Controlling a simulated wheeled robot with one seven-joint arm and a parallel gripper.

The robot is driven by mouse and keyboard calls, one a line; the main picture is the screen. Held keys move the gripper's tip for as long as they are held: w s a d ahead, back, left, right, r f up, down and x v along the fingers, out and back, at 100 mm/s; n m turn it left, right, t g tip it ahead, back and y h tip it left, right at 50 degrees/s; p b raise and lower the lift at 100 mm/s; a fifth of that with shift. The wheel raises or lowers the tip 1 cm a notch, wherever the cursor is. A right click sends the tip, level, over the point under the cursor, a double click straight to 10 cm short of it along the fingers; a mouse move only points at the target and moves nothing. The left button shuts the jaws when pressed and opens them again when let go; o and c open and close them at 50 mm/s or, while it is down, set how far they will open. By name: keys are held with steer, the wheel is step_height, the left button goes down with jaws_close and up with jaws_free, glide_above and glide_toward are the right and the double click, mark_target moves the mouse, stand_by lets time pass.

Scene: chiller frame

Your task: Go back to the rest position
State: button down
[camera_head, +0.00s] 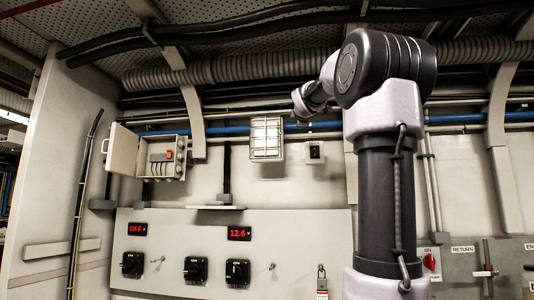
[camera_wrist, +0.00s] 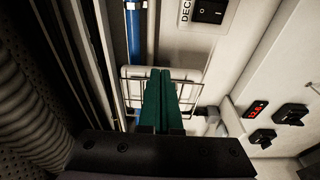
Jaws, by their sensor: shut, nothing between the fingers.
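My gripper (camera_wrist: 160,76) shows in the wrist view as two green fingers pressed together, shut with nothing between them. The fingers point at the wire-caged lamp (camera_wrist: 187,90) on the wall and cover part of it. I cannot tell the gap between the fingertips and the cage. In the head view my arm rises at the right and bends left at the top. Its far end is near the upper wall, above and right of the caged lamp (camera_head: 266,138); the fingers cannot be made out there.
A switch box (camera_head: 314,152) is right of the lamp. An open electrical box (camera_head: 162,157) is at left. Below is a panel (camera_head: 210,228) with knobs and red displays reading OFF and 12.6. Blue pipe (camera_head: 222,130), ribbed hose (camera_head: 235,70) and cables run overhead.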

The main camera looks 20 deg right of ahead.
steer(key=s+a+f+m+g+y, duration=0.3)
steer(key=s+a+f+m, duration=0.2)
steer(key=f, duration=0.9)
steer(key=s+a+f+m+g+y, duration=0.3)
steer(key=s+a+f+m, duration=0.3)
steer(key=s+a+f, duration=0.6)
steer(key=s+a+f+m+g+y, duration=0.3)
steer(key=s+a+f+m, duration=0.3)
steer(key=f, duration=1.1)
steer(key=s+a, duration=0.2)
steer(key=s, duration=0.1)
steer(key=shift+a+y, duration=0.3)
steer(key=shift+a, duration=0.1)
